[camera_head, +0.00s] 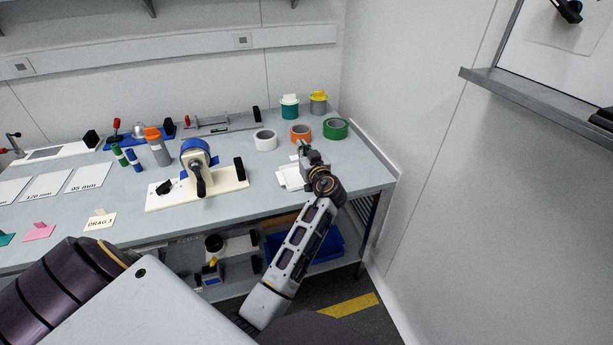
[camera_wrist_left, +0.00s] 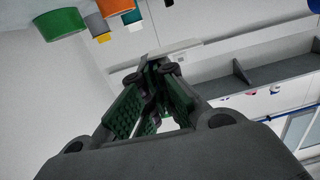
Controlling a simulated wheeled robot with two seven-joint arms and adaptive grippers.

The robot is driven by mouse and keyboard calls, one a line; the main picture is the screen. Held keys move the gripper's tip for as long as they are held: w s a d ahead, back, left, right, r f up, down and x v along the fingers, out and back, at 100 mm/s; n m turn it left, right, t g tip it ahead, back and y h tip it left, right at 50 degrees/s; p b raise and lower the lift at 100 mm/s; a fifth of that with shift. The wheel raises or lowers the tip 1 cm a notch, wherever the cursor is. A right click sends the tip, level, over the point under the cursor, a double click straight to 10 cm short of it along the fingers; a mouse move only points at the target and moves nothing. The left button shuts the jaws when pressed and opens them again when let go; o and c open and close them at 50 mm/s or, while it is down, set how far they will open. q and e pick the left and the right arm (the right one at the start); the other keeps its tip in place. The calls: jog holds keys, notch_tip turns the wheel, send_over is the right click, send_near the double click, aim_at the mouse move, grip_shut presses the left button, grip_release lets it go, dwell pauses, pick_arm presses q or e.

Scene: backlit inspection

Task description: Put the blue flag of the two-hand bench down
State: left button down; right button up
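A cream board (camera_head: 230,194) stands on the grey bench. My left gripper (camera_head: 304,147) is right of the board, over white flat pieces (camera_head: 290,178). In the left wrist view its green-padded fingers (camera_wrist_left: 154,68) converge at the tips in front of a pale piece; whether they grip it is unclear. My right gripper is not in view.
White (camera_head: 265,140), orange (camera_head: 300,132) and green (camera_head: 335,129) tape rolls lie behind my left gripper. A wall closes the right side.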

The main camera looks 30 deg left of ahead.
pick_arm(q)
jog(key=shift+f, duration=0.4)
notch_tip(320, 180, down, 4)
jog(key=shift+f, duration=0.75)
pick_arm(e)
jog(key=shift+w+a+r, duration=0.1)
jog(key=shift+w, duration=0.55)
